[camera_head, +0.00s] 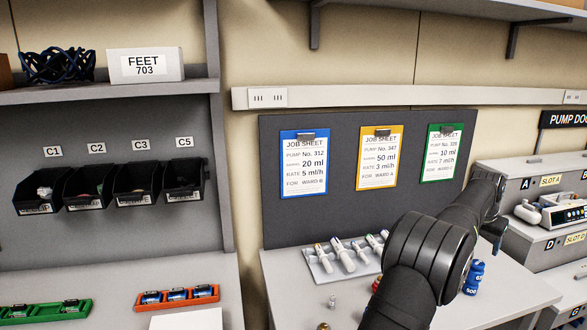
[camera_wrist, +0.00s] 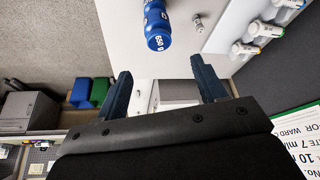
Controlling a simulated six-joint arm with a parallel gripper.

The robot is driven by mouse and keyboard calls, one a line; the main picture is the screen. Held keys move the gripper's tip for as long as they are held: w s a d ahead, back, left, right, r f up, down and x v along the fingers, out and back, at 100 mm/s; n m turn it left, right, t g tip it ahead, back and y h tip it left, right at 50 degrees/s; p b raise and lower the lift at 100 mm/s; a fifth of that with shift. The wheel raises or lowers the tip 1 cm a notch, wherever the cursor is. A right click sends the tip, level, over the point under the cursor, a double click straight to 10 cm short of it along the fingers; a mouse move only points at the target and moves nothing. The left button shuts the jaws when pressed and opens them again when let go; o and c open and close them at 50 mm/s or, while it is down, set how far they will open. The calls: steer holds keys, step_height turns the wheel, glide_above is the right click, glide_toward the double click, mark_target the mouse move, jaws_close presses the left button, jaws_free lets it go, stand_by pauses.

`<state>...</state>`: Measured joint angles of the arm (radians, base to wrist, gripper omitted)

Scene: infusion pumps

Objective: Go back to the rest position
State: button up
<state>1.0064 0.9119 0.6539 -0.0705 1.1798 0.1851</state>
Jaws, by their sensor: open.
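My gripper shows in the wrist view (camera_wrist: 163,88), with its two dark fingers spread apart and nothing held between them. In the head view my black arm reaches up and right across the table, and a dark part of its end shows near the pump dock; the fingers cannot be made out clearly there. A blue bottle (camera_head: 474,278) stands on the table below the arm's end. In the wrist view the blue bottle (camera_wrist: 157,25) lies beyond the fingers, apart from them.
A grey rack of white syringes (camera_head: 345,254) is partly hidden behind my arm. The pump dock (camera_head: 500,168) with a pump (camera_head: 563,213) stands at the right. Job sheets (camera_head: 304,163) hang on the dark board. Black bins (camera_head: 90,187) and an orange tray (camera_head: 178,298) are at the left.

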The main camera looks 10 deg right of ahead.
mark_target(479, 262)
steer(key=x, duration=1.1)
steer(key=shift+f, duration=0.35)
steer(key=shift+d+f, duration=0.1)
steer(key=shift+d, duration=0.05)
step_height(479, 262, up, 4)
steer(key=shift+f, duration=0.1)
steer(key=s+r, duration=0.7)
steer(key=s, duration=0.4)
steer(key=s+a+f+m+g, duration=0.1)
steer(key=a+f+m, duration=0.2)
steer(key=a, duration=0.8)
steer(key=s+a+f+m+g, duration=0.1)
steer(key=a+f+m, duration=0.2)
steer(key=a, duration=0.8)
steer(key=shift+s+a+f+m+g, duration=0.25)
steer(key=shift+s+f+m+g, duration=0.15)
steer(key=shift+f, duration=0.05)
